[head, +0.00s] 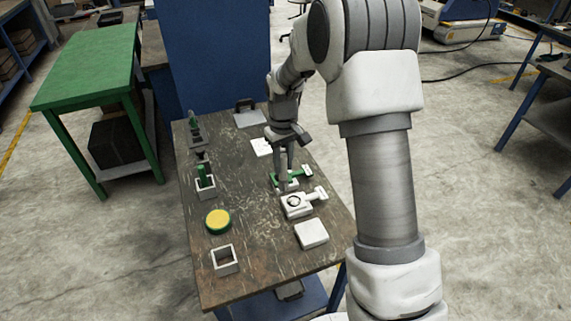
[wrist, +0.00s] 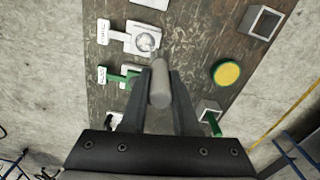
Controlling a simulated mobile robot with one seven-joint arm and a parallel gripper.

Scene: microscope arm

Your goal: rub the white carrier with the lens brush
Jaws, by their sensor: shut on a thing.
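The white carrier (head: 293,209), a flat plate with a round ring and a white handle, lies on the table toward the right edge. It also shows at the top of the wrist view (wrist: 134,38). My gripper (head: 284,170) is shut on a grey cylinder, which I take to be the lens brush (wrist: 160,90). The brush points down beside the white carrier, over or next to a green-handled carrier (head: 304,173). In the wrist view its end shows just below the white carrier's edge. I cannot tell whether it touches anything. My fingers partly hide the green-handled carrier.
A yellow disc (head: 218,221), an open square box (head: 224,261) and a box with a green-handled item (head: 205,187) stand along the left. A white block (head: 312,234) lies in front of the carrier. A white pad (head: 262,147) lies farther back. The middle front is clear.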

